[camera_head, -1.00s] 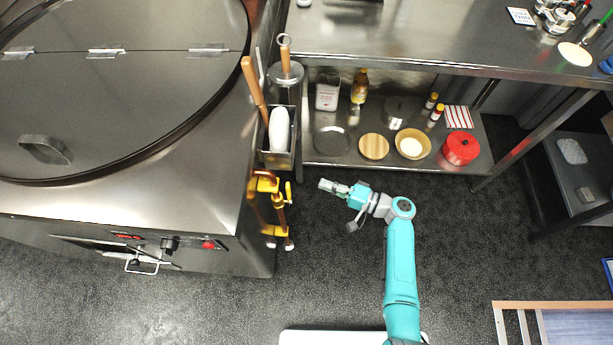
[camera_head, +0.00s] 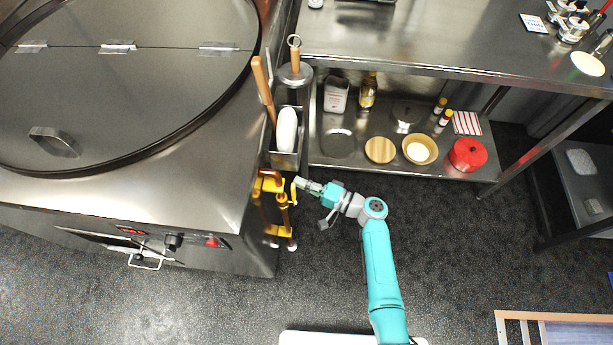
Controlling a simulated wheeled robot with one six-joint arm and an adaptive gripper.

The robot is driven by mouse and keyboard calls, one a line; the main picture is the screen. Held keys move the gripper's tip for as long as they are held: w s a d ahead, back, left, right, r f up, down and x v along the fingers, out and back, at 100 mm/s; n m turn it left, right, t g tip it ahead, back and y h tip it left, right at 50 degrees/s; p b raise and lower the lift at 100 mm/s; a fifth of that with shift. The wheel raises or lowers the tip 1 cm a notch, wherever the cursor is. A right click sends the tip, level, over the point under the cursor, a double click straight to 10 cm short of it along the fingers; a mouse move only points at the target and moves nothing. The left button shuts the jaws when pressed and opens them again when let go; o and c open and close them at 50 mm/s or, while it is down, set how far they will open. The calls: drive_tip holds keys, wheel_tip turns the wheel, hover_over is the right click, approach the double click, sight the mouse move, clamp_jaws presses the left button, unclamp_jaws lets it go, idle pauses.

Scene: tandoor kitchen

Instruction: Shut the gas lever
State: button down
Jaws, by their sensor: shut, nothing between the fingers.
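The yellow gas fitting (camera_head: 270,183) is on the right side of the steel oven, with a copper-coloured pipe running down and a second yellow part (camera_head: 278,231) lower down. A small yellow lever (camera_head: 293,192) stands out at the fitting's right side, partly covered by my fingertips. My gripper (camera_head: 298,182) is shut and empty. It points left, with its tips right at the lever; I cannot tell whether they touch it.
The tandoor oven (camera_head: 170,185) fills the left. A steel holder (camera_head: 286,160) with a white pad hangs just above the fitting. A low shelf (camera_head: 400,170) with bowls and a red pot (camera_head: 467,154) is at right. Floor (camera_head: 450,240) below is clear.

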drive_tip(key=shift+s, duration=0.35)
drive_tip(key=shift+s, duration=0.1)
drive_tip(key=s+f+n+g+y, duration=0.3)
drive_tip(key=s+f+n, duration=0.4)
drive_tip(key=n, duration=1.1)
drive_tip(key=shift+s+a+g+y, duration=0.3)
drive_tip(key=shift+s+y, duration=0.6)
drive_tip(key=shift+s, duration=0.95)
drive_tip(key=shift+s+d+f, duration=0.1)
drive_tip(key=shift+s+f, duration=0.05)
drive_tip(key=shift+f, duration=0.1)
